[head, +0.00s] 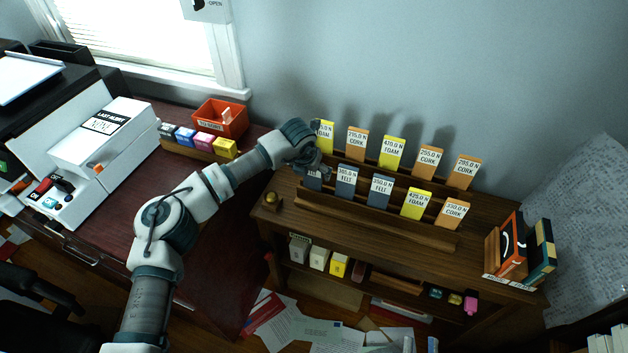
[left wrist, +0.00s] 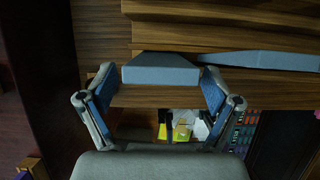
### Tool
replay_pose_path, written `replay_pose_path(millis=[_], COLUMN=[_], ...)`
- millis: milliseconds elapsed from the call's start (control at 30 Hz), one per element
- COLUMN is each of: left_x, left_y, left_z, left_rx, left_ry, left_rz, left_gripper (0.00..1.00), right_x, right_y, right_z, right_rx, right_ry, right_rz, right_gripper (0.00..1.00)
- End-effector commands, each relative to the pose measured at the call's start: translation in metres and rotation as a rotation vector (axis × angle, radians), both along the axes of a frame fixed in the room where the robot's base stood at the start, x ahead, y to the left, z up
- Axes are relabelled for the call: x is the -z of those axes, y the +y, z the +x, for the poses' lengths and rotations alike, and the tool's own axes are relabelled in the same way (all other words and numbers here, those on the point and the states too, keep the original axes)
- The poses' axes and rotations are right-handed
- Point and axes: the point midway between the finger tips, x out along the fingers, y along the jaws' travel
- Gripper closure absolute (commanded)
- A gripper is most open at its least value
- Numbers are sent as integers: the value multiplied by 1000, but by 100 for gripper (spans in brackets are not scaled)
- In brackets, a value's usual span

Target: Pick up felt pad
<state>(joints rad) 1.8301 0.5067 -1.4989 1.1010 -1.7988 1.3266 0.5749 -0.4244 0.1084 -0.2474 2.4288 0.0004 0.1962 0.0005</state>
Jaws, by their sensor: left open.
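Several felt pads, blue-grey with white labels, stand in the front row of the wooden rack (head: 380,232). One labelled felt pad (head: 346,180) and another (head: 381,191) show clearly. A third blue-grey pad (head: 313,180) at the row's left end is partly hidden by my left gripper (head: 318,164). In the left wrist view my left gripper (left wrist: 158,88) is open, with a blue-grey pad (left wrist: 160,69) between its fingertips. Whether the fingers touch it, I cannot tell. My right gripper is not in view.
Yellow foam pads (head: 391,153) and orange cork pads (head: 430,159) share the rack, close beside the felt. A small brass bell (head: 271,198) stands at the shelf's left. A red bin (head: 220,119) and coloured boxes (head: 203,142) sit on the desk.

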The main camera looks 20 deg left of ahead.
Motion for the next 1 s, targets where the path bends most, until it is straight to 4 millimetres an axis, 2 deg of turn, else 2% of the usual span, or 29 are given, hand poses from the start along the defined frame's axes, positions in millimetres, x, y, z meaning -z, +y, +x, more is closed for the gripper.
replay_pose_path(millis=[33,200,367,567,667,833,1000], left_x=[14,35,40,38,38,39,39], left_y=[0,0,-1,0,-1,-1,0], left_z=[2,9,12,13,13,13,13], left_rx=[0,0,0,0,0,0,0], left_ry=[7,8,3,1,2,3,3], left_rz=[0,-1,-1,-1,-1,-1,-1], left_gripper=[10,10,10,10,30,73,76], right_x=[0,-18,-28,-30,-30,-28,-28], right_y=[0,-2,-3,-3,-3,-3,-3], right_z=[-3,-16,-24,-24,-24,-21,-21], right_rx=[1,4,5,6,5,6,6], right_ry=[-40,-194,-266,-272,-271,-267,-267], right_rz=[14,65,88,90,89,90,90], right_gripper=[60,60,60,60,60,60,60])
